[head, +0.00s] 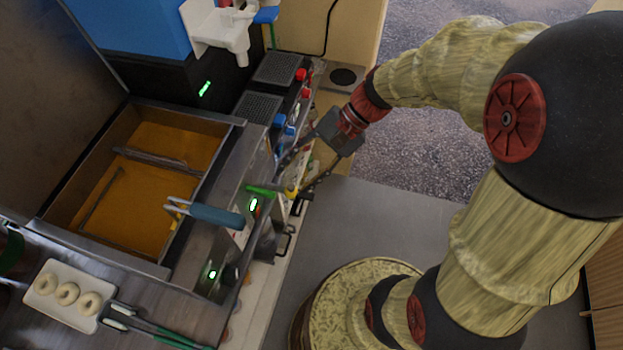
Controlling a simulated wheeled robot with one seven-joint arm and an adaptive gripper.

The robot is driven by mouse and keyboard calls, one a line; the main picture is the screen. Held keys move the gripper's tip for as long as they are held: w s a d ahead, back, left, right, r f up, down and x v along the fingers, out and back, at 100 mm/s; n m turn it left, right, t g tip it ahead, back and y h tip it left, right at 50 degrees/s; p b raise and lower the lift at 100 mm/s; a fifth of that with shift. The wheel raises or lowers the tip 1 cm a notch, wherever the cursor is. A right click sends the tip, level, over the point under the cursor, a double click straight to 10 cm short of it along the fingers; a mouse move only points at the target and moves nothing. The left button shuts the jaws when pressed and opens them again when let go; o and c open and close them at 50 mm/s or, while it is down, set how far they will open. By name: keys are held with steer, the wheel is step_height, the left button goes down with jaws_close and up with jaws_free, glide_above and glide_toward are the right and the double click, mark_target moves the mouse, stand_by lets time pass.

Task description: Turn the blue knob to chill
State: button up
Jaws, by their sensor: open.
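Two small blue shapes sit close together on the front edge of the counter unit: a blue knob (279,120) and a second blue piece (290,131) just beside it. Which setting the knob points to is too small to read. My gripper (293,176) is open and empty, in front of the counter's front panel. Its fingers spread towards the panel, a little below the blue pieces in the picture and apart from them. The word chill cannot be made out.
Two red knobs (300,75) sit farther back beside dark grilles (279,69). A fryer basin (75,237) with orange oil lies left, with a blue-handled tool (217,215) over its edge. A green-handled tool (263,190) lies near my fingers. A white tray (40,296) holds rings.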

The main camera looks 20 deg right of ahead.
steer(key=shift+s+d+r+n+t+h+b, duration=0.1)
steer(key=shift+s+d+r+n+h, duration=0.2)
steer(key=shift+s+n+h, duration=0.3)
steer(key=shift+s+d+r+n+t+h+b, duration=0.15)
steer(key=shift+s+d+r+n+h, duration=0.2)
steer(key=shift+s+h, duration=0.3)
steer(key=shift+s+d+r+n+t+h+b, duration=0.15)
steer(key=shift+s+r+n+h, duration=0.2)
steer(key=shift+s+n+h, duration=0.25)
steer(key=shift+s, duration=0.1)
steer(key=s+d+n+t+h, duration=0.1)
steer(key=d+n+h, duration=0.15)
steer(key=d, duration=0.25)
step_height(320, 180, up, 8)
steer(key=s+n+t+h, duration=0.2)
steer(key=t, duration=0.2)
steer(key=shift+s+d+r+n, duration=0.25)
steer(key=shift+s+d+n, duration=0.1)
steer(key=shift+s+n, duration=0.05)
